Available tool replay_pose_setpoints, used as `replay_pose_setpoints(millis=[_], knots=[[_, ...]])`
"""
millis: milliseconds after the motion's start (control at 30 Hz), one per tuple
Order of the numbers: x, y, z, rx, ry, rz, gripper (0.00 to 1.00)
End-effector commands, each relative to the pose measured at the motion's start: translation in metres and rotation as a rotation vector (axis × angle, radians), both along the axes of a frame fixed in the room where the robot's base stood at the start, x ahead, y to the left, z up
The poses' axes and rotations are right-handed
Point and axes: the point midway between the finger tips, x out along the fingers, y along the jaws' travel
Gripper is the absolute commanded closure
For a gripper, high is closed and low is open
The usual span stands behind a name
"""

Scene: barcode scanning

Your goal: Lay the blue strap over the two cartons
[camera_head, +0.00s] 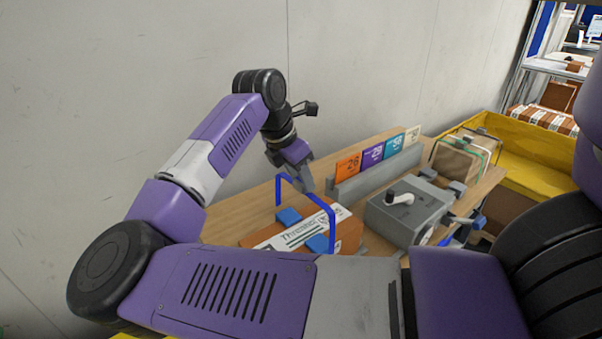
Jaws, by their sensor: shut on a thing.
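My gripper (307,184) is shut on the blue strap (321,201), a stiff bracket shape with a long top bar and legs hanging down at its ends. It holds the strap at the top bar, over the orange-brown cartons (348,231) on the table. The cartons carry a white printed label (300,232); my arm hides their near side, and I cannot tell where one carton ends and the other begins. The strap's near leg hangs by the cartons' right part, its far leg behind them. I cannot tell whether the strap touches them.
Two blue blocks (288,216) sit at the cartons. A grey box with a scanner-like device (400,199) stands to the right on the wooden table (235,229). Behind is a grey rack of coloured number cards (372,156). A strapped brown parcel (457,164) and yellow bin (540,176) are at right.

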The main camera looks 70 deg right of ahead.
Motion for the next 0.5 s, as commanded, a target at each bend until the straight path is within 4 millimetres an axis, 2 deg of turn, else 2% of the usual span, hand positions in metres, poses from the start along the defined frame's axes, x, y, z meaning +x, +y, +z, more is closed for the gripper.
replay_pose_setpoints(millis=[500], knots=[[0.0, 0.0, -0.035, 0.001, 0.001, 0.001, 1.0]])
